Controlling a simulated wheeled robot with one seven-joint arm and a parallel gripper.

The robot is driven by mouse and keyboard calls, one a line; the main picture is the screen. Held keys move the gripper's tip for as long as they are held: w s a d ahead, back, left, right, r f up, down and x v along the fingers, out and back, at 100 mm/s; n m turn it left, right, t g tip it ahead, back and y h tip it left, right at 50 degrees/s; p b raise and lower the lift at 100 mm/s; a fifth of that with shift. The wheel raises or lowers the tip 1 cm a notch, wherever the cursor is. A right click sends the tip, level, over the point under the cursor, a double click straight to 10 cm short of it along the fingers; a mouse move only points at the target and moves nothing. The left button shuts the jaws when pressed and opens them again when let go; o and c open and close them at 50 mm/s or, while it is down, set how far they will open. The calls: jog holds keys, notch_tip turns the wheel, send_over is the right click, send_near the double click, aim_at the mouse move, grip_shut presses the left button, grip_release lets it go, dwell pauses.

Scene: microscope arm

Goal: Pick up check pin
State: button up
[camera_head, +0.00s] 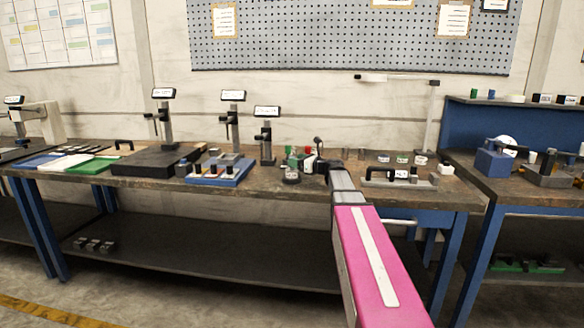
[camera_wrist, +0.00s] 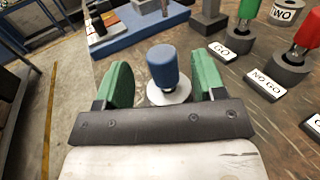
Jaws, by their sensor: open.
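A blue-capped pin (camera_wrist: 162,66), which appears to be the check pin, stands upright on a pale round base (camera_wrist: 181,93) in the wrist view. My gripper (camera_wrist: 161,82) is open, with one green finger to each side of the pin. A gap shows between the cap and each finger. In the head view, my gripper (camera_head: 318,161) is low over the workbench, and I cannot make out the blue-capped pin there.
Right of the pin stand a green-handled gauge (camera_wrist: 248,10) and a red-handled gauge (camera_wrist: 307,32), with a GO label (camera_wrist: 221,50) and a NO GO label (camera_wrist: 265,84). A blue tray (camera_wrist: 130,32) lies beyond. The workbench edge (camera_head: 140,182) runs along the front.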

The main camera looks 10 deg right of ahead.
jog(key=x, duration=0.5)
jog(key=shift+d, duration=0.15)
grip_shut()
